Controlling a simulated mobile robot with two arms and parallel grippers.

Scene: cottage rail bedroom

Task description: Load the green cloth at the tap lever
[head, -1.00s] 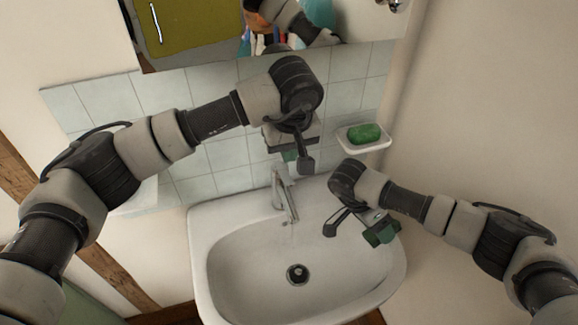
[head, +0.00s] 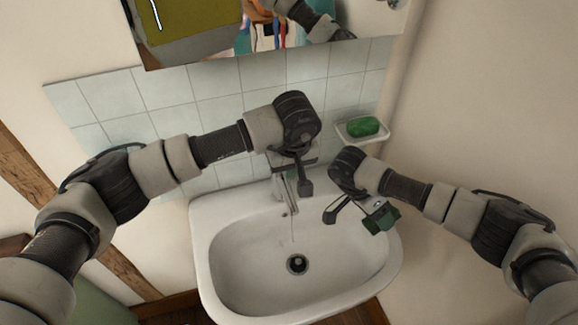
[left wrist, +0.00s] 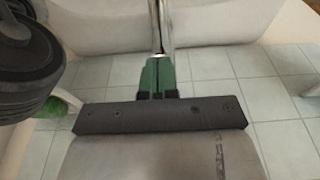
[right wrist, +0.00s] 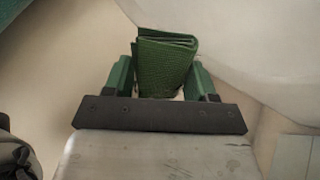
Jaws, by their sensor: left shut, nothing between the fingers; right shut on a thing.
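The chrome tap (head: 288,192) stands at the back of the white basin. My left gripper (left wrist: 157,68) is shut and empty; in the left wrist view its green fingers meet right at the tap's metal body (left wrist: 162,28). Whether they touch the lever I cannot tell, as my wrist hides the tap's top in the head view. My right gripper (right wrist: 160,80) is shut on the folded green cloth (right wrist: 166,62), which stands up between its fingers. In the head view the cloth (head: 381,218) is held over the basin's right side. A faint thin streak runs below the spout.
The white basin (head: 220,275) is open and clear around its drain (head: 297,264). A dish (head: 347,136) with green soap (head: 363,127) is on the tiled wall to the right. A mirror cabinet (head: 350,55) hangs above.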

